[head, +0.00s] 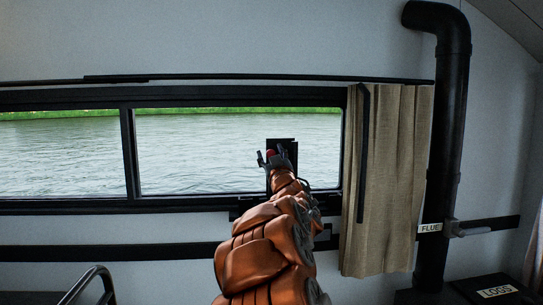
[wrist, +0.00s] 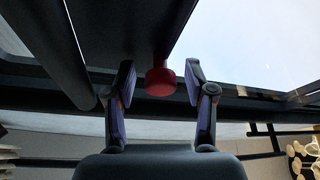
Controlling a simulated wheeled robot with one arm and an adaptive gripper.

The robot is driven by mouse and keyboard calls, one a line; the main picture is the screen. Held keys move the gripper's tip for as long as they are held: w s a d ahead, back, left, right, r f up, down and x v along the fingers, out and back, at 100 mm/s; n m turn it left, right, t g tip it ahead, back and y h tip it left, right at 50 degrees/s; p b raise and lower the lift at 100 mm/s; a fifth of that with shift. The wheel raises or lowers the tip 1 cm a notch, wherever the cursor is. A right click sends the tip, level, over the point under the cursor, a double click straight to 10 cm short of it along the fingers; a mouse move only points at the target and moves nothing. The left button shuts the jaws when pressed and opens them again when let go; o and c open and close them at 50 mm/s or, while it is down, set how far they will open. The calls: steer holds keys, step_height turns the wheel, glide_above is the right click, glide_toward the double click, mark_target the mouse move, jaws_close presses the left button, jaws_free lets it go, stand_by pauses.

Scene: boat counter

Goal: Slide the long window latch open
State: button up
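The latch shows a red knob (wrist: 160,82) in the wrist view, at the edge of a broad dark panel. My gripper (wrist: 161,78) is open, with one finger on each side of the knob and a visible gap to both fingers. In the head view, my gripper (head: 271,156) is in front of the right window pane, near its lower right part. A bit of red (head: 270,153) shows between its fingers, and a black upright plate (head: 287,144) stands behind it. My arm hides the lower part of the plate and some of the sill.
The black window frame (head: 130,150) divides the panes. A beige curtain (head: 392,180) hangs close to the right of my arm. A black flue pipe (head: 444,130) stands farther right. A dark bar (head: 110,251) runs along the wall below the window.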

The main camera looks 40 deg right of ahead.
steer(key=shift+s, duration=0.1)
steer(key=v, duration=1.2)
stand_by(0.4)
stand_by(0.5)
steer(key=s+a+f+m+g+y, duration=0.1)
steer(key=s+a+f+g+y, duration=0.2)
steer(key=a+f+g, duration=0.55)
steer(key=s+a+f+m+g+y, duration=0.2)
steer(key=s+a+f+g+y, duration=0.15)
steer(key=a+f, duration=1)
steer(key=s+a+f+n+g+y, duration=0.2)
steer(key=s+a+f+g, duration=0.2)
steer(key=s+a, duration=0.4)
steer(key=s+a+f+n+g+y, duration=0.2)
steer(key=s+a+f+g, duration=0.3)
steer(key=s, duration=0.9)
steer(key=a+f+n, duration=0.1)
steer(key=a+f, duration=0.1)
steer(key=a, duration=0.1)
steer(key=shift+s+a, duration=0.15)
steer(key=shift+s, duration=0.25)
